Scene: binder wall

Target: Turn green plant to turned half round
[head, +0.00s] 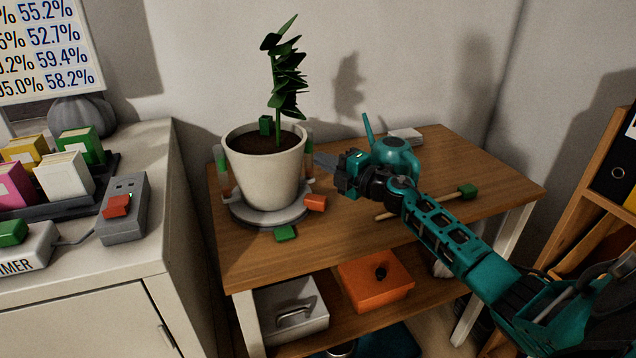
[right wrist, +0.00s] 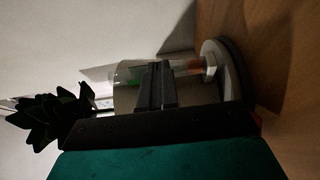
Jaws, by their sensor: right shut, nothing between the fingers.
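The green plant (head: 286,85) stands upright in a cream pot (head: 266,178) on a round grey turntable (head: 240,212) at the left of the wooden table. Orange and green grips stick out around the turntable, among them an orange one (head: 315,203) at its right. My right gripper (head: 334,164) is shut and empty, just right of the pot; I cannot tell if it touches it. In the right wrist view the view is tilted; the plant's leaves (right wrist: 45,118) and the turntable (right wrist: 228,75) show beyond the shut fingers (right wrist: 155,88). My left gripper is out of view.
A teal watering can (head: 398,155) stands behind my right wrist. A stick with a green end (head: 467,191) lies on the table (head: 500,205). A white cabinet (head: 80,300) with a switch box (head: 123,208) is at left. An orange box (head: 372,285) sits on the lower shelf.

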